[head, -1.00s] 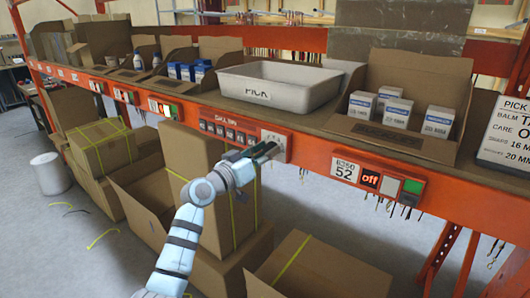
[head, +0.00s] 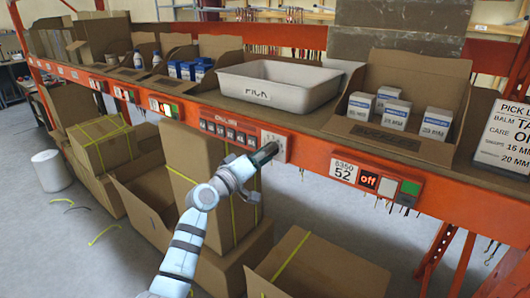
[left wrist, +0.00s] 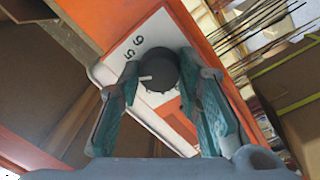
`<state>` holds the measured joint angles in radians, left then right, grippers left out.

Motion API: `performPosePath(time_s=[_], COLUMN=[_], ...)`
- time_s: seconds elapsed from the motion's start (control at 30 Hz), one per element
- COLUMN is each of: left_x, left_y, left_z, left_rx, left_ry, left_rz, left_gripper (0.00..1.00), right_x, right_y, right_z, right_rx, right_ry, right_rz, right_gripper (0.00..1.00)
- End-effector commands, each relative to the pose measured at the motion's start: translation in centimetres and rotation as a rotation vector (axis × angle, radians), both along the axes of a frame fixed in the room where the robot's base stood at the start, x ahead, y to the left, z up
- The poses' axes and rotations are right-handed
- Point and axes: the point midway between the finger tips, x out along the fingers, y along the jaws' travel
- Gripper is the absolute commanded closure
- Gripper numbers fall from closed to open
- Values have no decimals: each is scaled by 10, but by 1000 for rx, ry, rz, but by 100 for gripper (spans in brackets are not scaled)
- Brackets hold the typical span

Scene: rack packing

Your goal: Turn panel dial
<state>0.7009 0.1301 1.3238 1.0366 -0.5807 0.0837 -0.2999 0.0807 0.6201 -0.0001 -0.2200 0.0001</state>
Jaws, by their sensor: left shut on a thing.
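The dial (left wrist: 160,72) is a dark round knob with a white pointer mark, on a white plate (left wrist: 130,48) with printed numbers. In the head view the plate (head: 276,142) sits at the right end of the red panel on the rack's orange beam. My left gripper (head: 266,153) is at the plate and hides the dial there. In the left wrist view its two teal-padded fingers are on either side of the dial, shut on it. The wrist is rolled relative to the plate. My right gripper is not in view.
A display reading "off" (head: 368,181) sits right of the dial. Cardboard boxes (head: 195,160) stand below the beam.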

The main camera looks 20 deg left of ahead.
Motion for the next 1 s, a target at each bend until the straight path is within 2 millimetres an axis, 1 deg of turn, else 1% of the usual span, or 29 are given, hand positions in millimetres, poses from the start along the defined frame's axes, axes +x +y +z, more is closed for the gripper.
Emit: performPosePath(time_s=[0.33, 0.37, 0.4, 0.47, 0.5, 0.77, 0.83, 0.93, 1.0], left_x=[0, 0, 0, 0, 0, 0, -3, -17, -33], left_y=[0, 0, 0, 0, 0, 0, 2, 9, 15], left_z=[-2, -2, -2, -1, -1, -1, -1, -3, -4], left_rx=[-2, -2, -2, -2, -2, -2, -2, -1, 1], left_ry=[4, 4, 4, 3, 3, 1, 2, 1, 1], left_rz=[-1, -1, -1, 0, 0, 0, 0, 1, 1], left_gripper=[96, 67, 60, 51, 48, 48, 48, 48, 48], right_x=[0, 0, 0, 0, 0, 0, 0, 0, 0], right_y=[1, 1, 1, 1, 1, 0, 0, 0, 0], right_z=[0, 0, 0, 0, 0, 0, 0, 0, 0], right_rx=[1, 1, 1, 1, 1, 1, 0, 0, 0], right_ry=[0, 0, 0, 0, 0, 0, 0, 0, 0], right_rz=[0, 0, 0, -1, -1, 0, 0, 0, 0], right_gripper=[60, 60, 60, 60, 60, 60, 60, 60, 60])
